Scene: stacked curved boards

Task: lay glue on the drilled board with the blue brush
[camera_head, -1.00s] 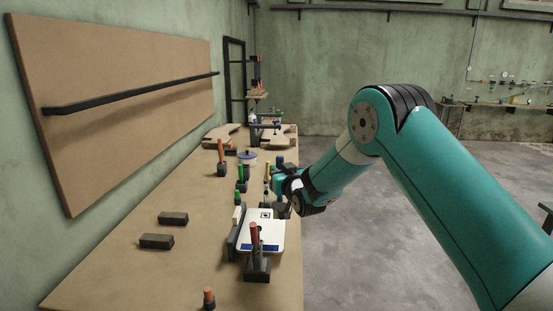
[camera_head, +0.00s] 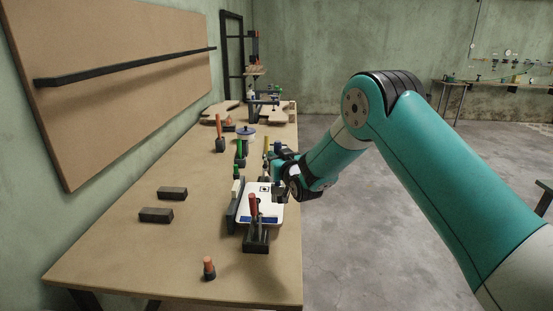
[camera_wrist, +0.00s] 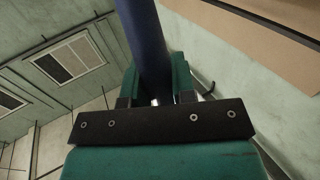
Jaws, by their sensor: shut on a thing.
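My gripper (camera_head: 282,172) is beside the far right corner of a white board (camera_head: 262,203) on the bench. In the wrist view my gripper (camera_wrist: 156,92) is shut on a dark blue handle (camera_wrist: 146,40), which I take as the blue brush. The bristles cannot be made out. The white board carries a small black square mark and a blue strip along its near edge. I cannot see drilled holes in it, so I cannot tell if it is the drilled board. Curved tan boards (camera_head: 219,112) lie at the bench's far end.
A black holder (camera_head: 256,238) with a red handle stands at the board's near edge. A tub with a blue rim (camera_head: 246,133), upright tools (camera_head: 220,132), two dark blocks (camera_head: 156,215) and an orange-topped piece (camera_head: 209,268) stand on the bench (camera_head: 120,262). The bench's left front is clear.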

